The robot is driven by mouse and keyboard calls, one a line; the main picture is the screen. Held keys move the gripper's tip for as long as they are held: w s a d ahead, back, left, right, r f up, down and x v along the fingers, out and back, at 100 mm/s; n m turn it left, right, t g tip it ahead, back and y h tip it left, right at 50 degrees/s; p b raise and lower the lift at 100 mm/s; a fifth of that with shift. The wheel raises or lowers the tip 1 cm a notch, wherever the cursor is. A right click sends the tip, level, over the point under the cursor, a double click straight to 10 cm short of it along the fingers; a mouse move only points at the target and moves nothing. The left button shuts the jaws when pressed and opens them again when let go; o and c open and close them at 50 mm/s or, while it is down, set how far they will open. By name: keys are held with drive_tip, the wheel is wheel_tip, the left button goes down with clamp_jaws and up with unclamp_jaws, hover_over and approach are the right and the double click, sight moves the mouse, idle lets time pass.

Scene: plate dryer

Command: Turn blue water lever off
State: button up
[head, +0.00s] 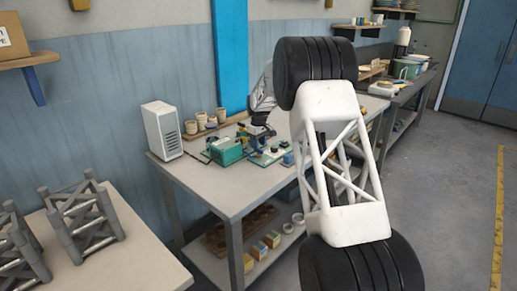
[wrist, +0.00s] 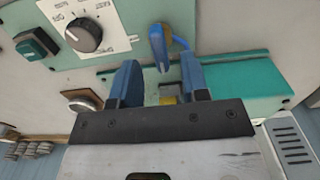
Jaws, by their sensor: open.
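The blue water lever (wrist: 157,46) shows in the wrist view at the top centre, on a light panel. Its handle points down toward the gap between my fingers, and a thinner blue arm reaches to its right. My gripper (wrist: 160,78) is open with two blue fingers, one on each side of the lever's line. The lever appears just beyond the fingertips, and I see no clear contact. In the head view my gripper (head: 258,130) is over the far part of the workbench; I cannot make out the lever clearly there.
A dark knob (wrist: 85,34) on a white dial and a green button (wrist: 38,43) are left of the lever. On the workbench (head: 225,190) stand a white vented box (head: 162,130), a green box (head: 226,151) and several cups. The bench's front part is clear.

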sight(258, 151)
drive_tip(key=shift+f, duration=1.3)
drive_tip(key=shift+c, duration=0.4)
clamp_jaws()
